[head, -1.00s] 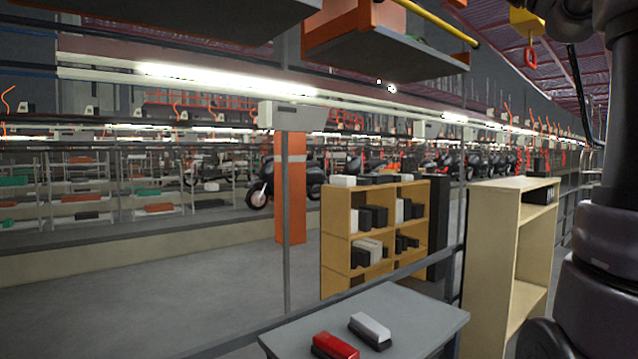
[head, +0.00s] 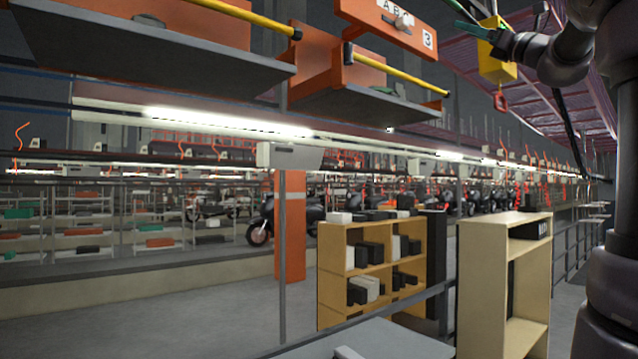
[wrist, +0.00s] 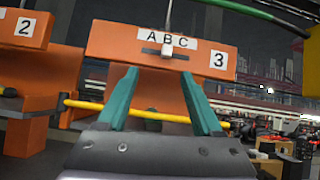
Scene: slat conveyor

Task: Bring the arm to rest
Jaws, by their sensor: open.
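My arm (head: 612,200) runs up the right edge of the head view and bends left at the top. My gripper (head: 466,18) shows there by its teal fingers, pointing left, to the right of an orange panel marked "ABC" and "3" (head: 372,24). In the wrist view my gripper (wrist: 160,72) has its two teal fingers spread apart, with nothing held between them. The orange panel (wrist: 110,42) shows beyond the fingers, with a small light knob (wrist: 168,48) on its slot. I cannot tell how far the fingertips are from the panel.
A yellow box with a red hook (head: 497,55) hangs close below my wrist. Orange units with yellow bars sit on a grey overhead shelf (head: 130,65). Tan shelving (head: 490,290) stands at lower right; a grey table (head: 390,343) shows at the bottom edge.

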